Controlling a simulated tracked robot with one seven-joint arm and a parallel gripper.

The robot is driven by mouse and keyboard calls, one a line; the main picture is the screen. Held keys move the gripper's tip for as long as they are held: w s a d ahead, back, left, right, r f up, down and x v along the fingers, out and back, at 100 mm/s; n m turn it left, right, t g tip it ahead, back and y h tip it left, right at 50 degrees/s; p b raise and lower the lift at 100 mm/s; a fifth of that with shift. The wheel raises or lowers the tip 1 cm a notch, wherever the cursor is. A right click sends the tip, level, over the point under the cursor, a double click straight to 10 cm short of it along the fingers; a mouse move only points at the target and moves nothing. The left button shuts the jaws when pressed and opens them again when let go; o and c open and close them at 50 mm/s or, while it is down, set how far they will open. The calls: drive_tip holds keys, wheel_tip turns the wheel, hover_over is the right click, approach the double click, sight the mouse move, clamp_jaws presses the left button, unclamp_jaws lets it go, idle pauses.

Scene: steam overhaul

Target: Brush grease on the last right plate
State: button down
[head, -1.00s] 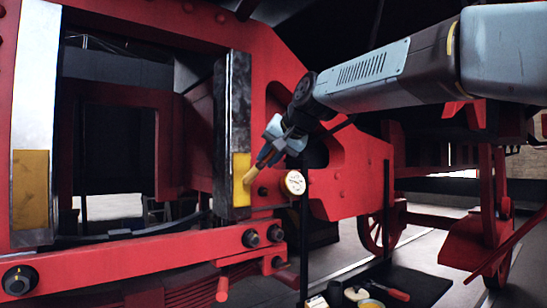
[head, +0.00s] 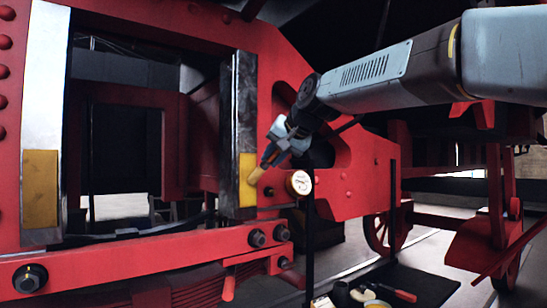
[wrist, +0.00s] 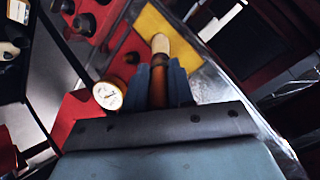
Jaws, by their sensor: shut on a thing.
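My gripper (head: 272,157) is shut on a brush (head: 257,175) with a brown handle and a pale yellowish tip. The brush (wrist: 161,46) points away from my gripper (wrist: 160,84) in the wrist view. The right plate (head: 240,100) is an upright, shiny metal strip on the red frame. Its lower end carries a yellow patch (head: 247,187). The brush tip is at this patch (wrist: 142,30), seemingly touching it. The left plate (head: 47,110) is a similar bright strip with a yellow patch (head: 40,188) on its lower part.
A round gauge (head: 299,183) stands on a dark post just right of the brush. Bolts (head: 257,238) stick out of the red beam below. A dark mat (head: 420,285) with a red-handled tool (head: 394,292) and small pots lies at lower right. Between the plates is an opening.

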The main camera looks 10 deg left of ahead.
drive_tip(key=shift+w+a, duration=0.3)
drive_tip(key=shift+a, duration=0.05)
drive_tip(key=shift+r, duration=2)
drive_tip(key=shift+f, duration=2)
drive_tip(key=shift+d, duration=0.1)
drive_tip(key=shift+s+d, duration=2)
drive_tip(key=shift+d, duration=0.2)
